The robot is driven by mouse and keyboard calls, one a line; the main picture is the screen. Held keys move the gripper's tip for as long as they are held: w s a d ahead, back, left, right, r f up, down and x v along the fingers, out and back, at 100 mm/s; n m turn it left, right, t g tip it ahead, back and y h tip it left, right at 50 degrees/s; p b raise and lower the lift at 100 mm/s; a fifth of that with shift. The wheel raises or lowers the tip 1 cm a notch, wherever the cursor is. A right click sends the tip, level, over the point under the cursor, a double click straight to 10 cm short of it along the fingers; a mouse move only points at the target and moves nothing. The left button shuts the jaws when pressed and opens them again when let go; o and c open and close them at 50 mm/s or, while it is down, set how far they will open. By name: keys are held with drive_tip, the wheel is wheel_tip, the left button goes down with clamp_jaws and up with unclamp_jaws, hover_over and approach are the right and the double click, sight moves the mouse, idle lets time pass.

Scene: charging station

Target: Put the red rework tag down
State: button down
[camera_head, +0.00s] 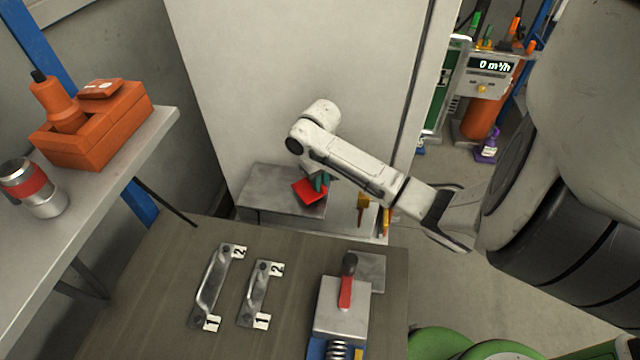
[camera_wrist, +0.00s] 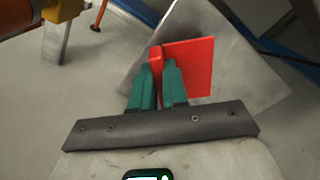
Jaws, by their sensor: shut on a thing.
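My gripper (camera_wrist: 158,75) has green fingers and is shut on the red rework tag (camera_wrist: 190,68). In the wrist view the tag is a flat red plate with a thicker edge between the fingertips. In the head view the red tag (camera_head: 308,192) shows in front of a small grey metal shelf (camera_head: 262,184), with my green gripper (camera_head: 320,182) at its upper right. The grey metal plate (camera_wrist: 255,75) also shows behind the tag in the wrist view. I cannot tell whether the tag touches the shelf.
A wooden table (camera_head: 150,270) in front holds two metal handles (camera_head: 213,285) (camera_head: 259,295) and a device with a red lever (camera_head: 345,290). A side shelf (camera_head: 140,140) holds an orange box (camera_head: 105,140) and a silver can (camera_head: 32,188). A white panel (camera_head: 260,80) stands behind the metal shelf.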

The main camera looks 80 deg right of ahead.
drive_tip(key=shift+f, duration=0.7)
drive_tip(key=shift+f, duration=0.15)
drive_tip(key=c, duration=1.1)
unclamp_jaws()
drive_tip(key=shift+c, duration=0.2)
wheel_tip(320, 180, up, 12)
drive_tip(key=shift+r+p, duration=0.2)
drive_tip(key=shift+p, duration=0.25)
